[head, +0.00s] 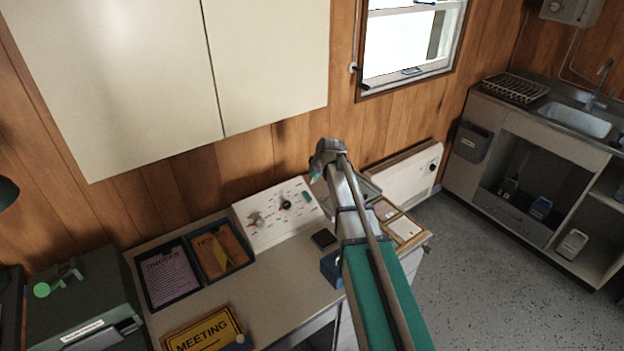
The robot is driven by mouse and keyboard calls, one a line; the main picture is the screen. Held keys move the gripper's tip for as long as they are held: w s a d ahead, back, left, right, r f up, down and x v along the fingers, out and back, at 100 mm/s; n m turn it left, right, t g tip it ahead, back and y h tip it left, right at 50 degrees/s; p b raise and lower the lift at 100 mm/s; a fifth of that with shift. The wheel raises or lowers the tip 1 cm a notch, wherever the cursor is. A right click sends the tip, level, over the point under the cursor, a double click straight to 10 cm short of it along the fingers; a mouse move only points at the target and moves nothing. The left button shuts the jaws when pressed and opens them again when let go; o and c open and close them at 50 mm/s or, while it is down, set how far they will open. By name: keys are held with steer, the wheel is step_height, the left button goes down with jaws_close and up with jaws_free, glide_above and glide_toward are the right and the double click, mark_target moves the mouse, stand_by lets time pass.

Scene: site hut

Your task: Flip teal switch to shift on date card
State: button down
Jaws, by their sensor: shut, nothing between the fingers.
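A sloped white control panel (272,233) stands at the back of the desk against the wood wall. It carries a dark round knob, small coloured controls and a small teal piece (307,197) near its right end; I cannot tell its position. My gripper (317,171) is at the far end of my arm, above the panel's right end. It looks shut and empty, though its fingers are small and partly hidden. I cannot tell whether it touches the panel. No date card can be clearly read; a pale card (404,228) lies in a wooden tray right of my arm.
Two dark trays with a purple sheet (168,277) and an orange folder (222,252) lie left of the panel. A yellow MEETING sign (203,332) is in front. A small dark block (323,238) lies near my arm. Cream cupboards (268,60) hang above.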

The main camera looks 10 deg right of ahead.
steer(key=shift+s+d+r+p, duration=0.1)
steer(key=shift+s+r+p, duration=0.15)
steer(key=shift+r+p, duration=1)
steer(key=shift+s+d+r+p, duration=0.1)
steer(key=shift+s+r+p, duration=0.1)
steer(key=shift+r+p, duration=1)
steer(key=shift+r, duration=0.2)
steer(key=s+a+f+m+g+h, duration=0.2)
steer(key=s+m+g, duration=0.2)
steer(key=s, duration=2.4)
steer(key=shift+s+f+m+g, duration=0.15)
steer(key=shift+s+m+g, duration=0.15)
steer(key=shift+g, duration=0.3)
steer(key=shift+a, duration=0.15)
